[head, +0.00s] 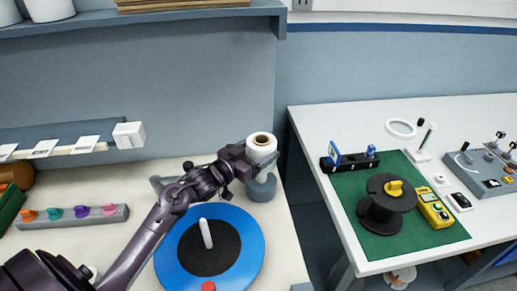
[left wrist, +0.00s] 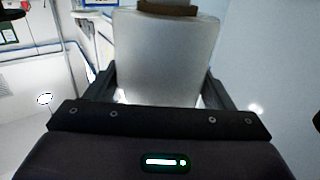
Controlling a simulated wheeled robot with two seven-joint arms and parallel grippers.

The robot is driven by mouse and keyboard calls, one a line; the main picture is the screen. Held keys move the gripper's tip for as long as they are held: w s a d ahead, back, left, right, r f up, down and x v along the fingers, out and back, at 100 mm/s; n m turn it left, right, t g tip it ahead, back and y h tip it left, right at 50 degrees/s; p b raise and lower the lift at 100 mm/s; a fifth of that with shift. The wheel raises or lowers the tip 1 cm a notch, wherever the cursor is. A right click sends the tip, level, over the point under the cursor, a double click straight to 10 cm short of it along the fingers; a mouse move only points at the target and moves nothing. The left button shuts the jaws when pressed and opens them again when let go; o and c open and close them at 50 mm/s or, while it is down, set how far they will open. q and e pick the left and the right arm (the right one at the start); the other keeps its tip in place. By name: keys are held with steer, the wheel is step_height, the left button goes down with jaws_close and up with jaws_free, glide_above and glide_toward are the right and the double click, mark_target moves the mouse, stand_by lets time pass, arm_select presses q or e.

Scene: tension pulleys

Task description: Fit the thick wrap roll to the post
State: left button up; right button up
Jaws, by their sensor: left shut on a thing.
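The thick wrap roll (head: 262,146) is white with a brown core and stands about upright. My left gripper (head: 259,160) is shut on it near the table's right edge, above a grey round piece. I cannot tell if the roll touches that piece. In the left wrist view the roll (left wrist: 165,60) fills the space between the two fingers, with its brown core at the top. The white post (head: 206,233) stands, slightly tilted in the picture, on a black disc on a blue round base (head: 170,253), left of and nearer than the roll. My right gripper is not in view.
The grey round piece (head: 262,189) sits below the roll. A rack of coloured knobs (head: 75,216) is at left. A gap separates this table from the right table, which holds a green mat (head: 395,250) with a black spool (head: 385,214) and a yellow meter (head: 434,208).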

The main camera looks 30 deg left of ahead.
arm_select(q)
steer(key=shift+r+p, duration=0.1)
steer(key=shift+p, duration=0.2)
stand_by(0.4)
steer(key=shift+f, duration=0.2)
steer(key=shift+f+b, duration=0.75)
steer(key=shift+f, duration=0.55)
stand_by(0.4)
steer(key=shift+f, duration=0.25)
steer(key=shift+f, duration=0.15)
stand_by(0.3)
steer(key=shift+r+p, duration=0.4)
steer(key=shift+p, duration=0.25)
stand_by(0.4)
